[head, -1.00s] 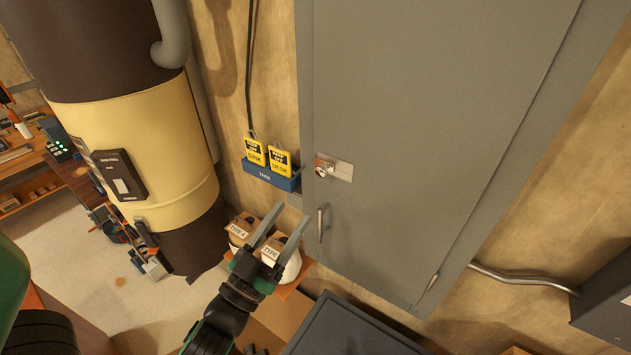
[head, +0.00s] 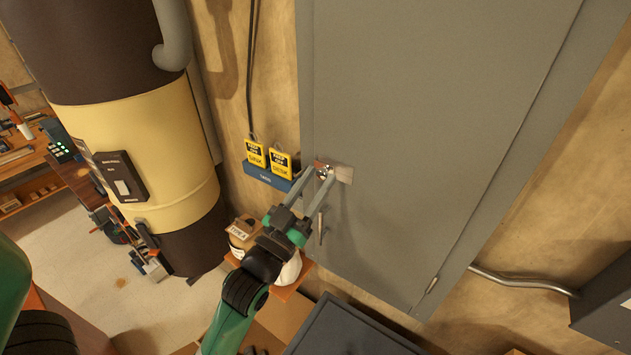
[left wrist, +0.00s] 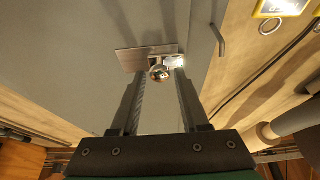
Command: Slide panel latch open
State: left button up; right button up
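The grey panel door (head: 420,120) fills the middle of the head view. Its latch (head: 344,174) is a bright metal plate with a round knob near the door's left edge. In the left wrist view, the latch plate (left wrist: 136,58) lies ahead and the knob (left wrist: 159,73) shows between the fingertips. My left gripper (head: 320,172) is open at the latch, with one finger on each side of the knob. It also shows in the left wrist view (left wrist: 160,80). I cannot tell whether either finger touches the knob. My right gripper is not in view.
A door handle (head: 320,226) sits just below the latch. A blue holder (head: 266,177) with yellow tags (head: 280,162) hangs left of it. A small shelf (head: 290,284) with containers is below, behind my left gripper. A dark box (head: 345,330) stands below the door.

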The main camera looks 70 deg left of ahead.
pick_arm(q)
grip_shut()
dwell(1.1)
